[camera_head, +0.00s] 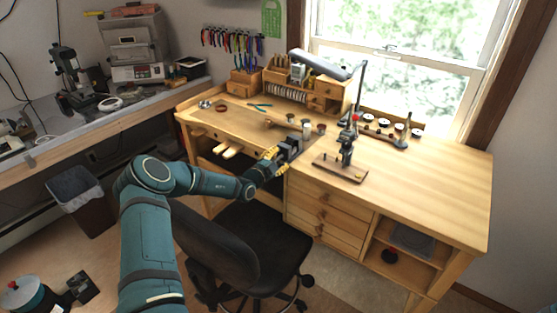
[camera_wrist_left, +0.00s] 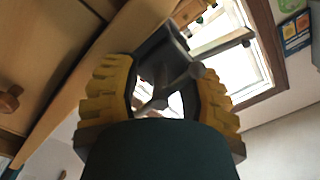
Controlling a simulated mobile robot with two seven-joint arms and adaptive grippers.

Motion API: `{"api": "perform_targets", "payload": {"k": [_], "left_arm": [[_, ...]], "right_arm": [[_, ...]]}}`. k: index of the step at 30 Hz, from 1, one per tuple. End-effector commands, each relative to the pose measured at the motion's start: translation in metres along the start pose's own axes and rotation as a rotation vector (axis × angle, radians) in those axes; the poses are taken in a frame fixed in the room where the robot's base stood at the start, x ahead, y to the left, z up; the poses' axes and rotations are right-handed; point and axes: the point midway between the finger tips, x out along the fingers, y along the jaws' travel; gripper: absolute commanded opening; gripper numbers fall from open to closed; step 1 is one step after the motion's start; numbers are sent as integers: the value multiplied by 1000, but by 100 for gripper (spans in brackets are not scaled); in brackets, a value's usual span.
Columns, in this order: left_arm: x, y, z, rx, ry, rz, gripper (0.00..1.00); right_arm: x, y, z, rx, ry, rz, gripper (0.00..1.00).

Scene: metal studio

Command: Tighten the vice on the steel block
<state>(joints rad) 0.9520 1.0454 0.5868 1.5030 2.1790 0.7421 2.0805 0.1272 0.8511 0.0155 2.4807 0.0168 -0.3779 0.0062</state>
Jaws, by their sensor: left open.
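The dark grey vice (camera_head: 290,146) sits at the front edge of the wooden workbench, near the middle of the head view. In the left wrist view, the vice (camera_wrist_left: 160,50) shows from below, with a grey bar and rod-like handle parts (camera_wrist_left: 158,103) in front of it. My left gripper (camera_head: 277,161), with yellow ridged fingers, is open in front of the vice. In the wrist view its fingers stand on either side of the handle parts; whether they touch is unclear. I cannot make out the steel block. My right gripper is not in view.
A small drill stand (camera_head: 342,170) stands on the workbench (camera_head: 430,180) right of the vice. A black chair (camera_head: 250,245) is below the arm. The bench's right part is clear.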

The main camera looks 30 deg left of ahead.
Motion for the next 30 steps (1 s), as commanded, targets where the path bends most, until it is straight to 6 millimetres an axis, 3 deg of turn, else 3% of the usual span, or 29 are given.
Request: {"api": "perform_targets", "payload": {"k": [6, 10, 23, 30], "left_arm": [[0, 0, 0, 0, 0, 0, 45], [0, 0, 0, 1, 0, 0, 0], [0, 0, -1, 33, 0, 1, 0], [0, -1, -2, 163, 1, 0, 0]], "right_arm": [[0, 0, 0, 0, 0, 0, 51], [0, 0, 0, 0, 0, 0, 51], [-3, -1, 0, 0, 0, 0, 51], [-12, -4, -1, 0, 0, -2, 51]]}}
